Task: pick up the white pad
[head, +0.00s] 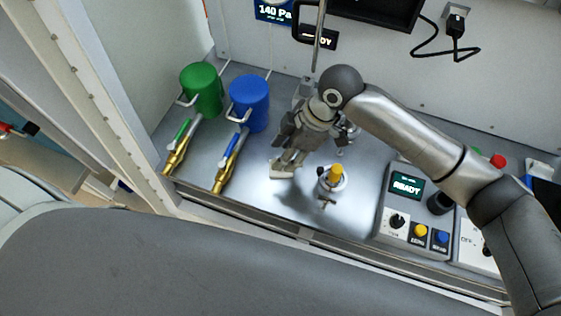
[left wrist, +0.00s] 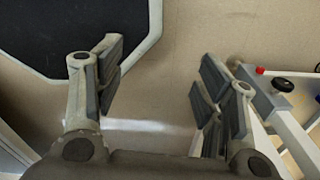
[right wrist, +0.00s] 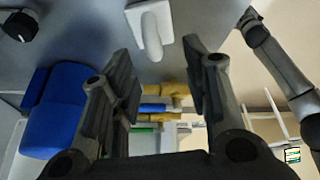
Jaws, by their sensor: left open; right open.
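The white pad (head: 284,170) lies on the grey metal worktop (head: 245,205), partly hidden under my right gripper (head: 287,157) in the head view. In the right wrist view the white pad (right wrist: 137,18) has a rounded grip on it and sits just beyond the fingertips. My right gripper (right wrist: 162,62) is open there, with nothing between its fingers; I cannot tell whether it touches the pad. My left gripper (left wrist: 160,65) is open and empty above a beige floor in the left wrist view; it is out of the head view.
A yellow-topped fitting (head: 335,174) stands close right of the pad. Green (head: 201,90) and blue (head: 249,102) cylinders stand back left, with brass valves (head: 176,158) before them. A control box (head: 405,205) is at right. Bare worktop lies left of the pad.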

